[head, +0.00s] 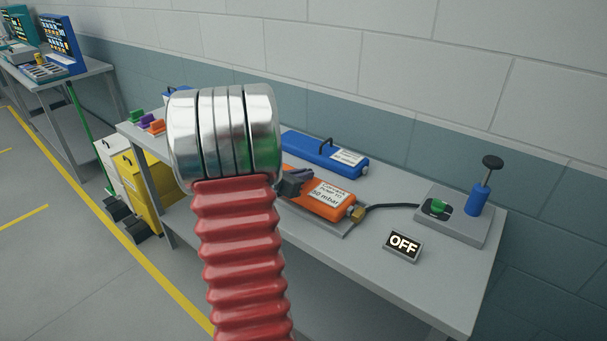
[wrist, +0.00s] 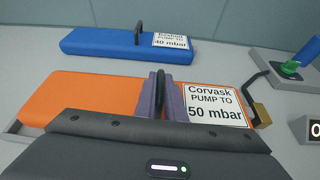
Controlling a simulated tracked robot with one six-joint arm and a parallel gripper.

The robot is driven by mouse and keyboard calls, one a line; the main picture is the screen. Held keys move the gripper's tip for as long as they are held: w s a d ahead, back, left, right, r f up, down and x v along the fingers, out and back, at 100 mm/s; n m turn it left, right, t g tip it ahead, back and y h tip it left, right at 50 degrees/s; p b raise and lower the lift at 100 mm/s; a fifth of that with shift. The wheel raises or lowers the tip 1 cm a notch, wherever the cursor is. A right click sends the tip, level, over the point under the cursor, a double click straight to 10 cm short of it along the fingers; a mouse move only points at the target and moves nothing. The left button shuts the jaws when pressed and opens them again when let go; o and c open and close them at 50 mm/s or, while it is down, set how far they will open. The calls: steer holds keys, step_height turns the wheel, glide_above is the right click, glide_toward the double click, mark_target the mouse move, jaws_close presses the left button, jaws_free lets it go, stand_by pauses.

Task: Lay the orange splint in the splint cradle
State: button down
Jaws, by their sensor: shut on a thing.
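The orange splint (head: 318,203) is a flat block with a white label reading "Corvask PUMP TO 50 mbar" and a brass fitting at its right end. It also shows in the wrist view (wrist: 85,98). My gripper (wrist: 161,92) is shut on the splint's dark handle, mid-length; in the head view the gripper (head: 293,182) is partly hidden by my arm. A thin grey tray (head: 347,231), perhaps the splint cradle, shows under the splint's right end. Its left corner shows in the wrist view. I cannot tell whether the splint touches it.
A blue splint (head: 325,155) lies behind. A dark hose (head: 390,206) runs from the brass fitting to a pump (head: 460,220) with a green knob and blue cylinder. An "OFF" sign (head: 402,246) stands in front. Small coloured items (head: 150,122) sit at the table's left.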

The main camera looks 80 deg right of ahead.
steer(key=shift+f, duration=0.4)
stand_by(0.8)
steer(key=c, duration=1.8)
jaws_free()
steer(key=shift+f, duration=0.1)
steer(key=shift+o, duration=0.2)
steer(key=v, duration=1.3)
steer(key=shift+w+a, duration=0.2)
steer(key=shift+a, duration=0.15)
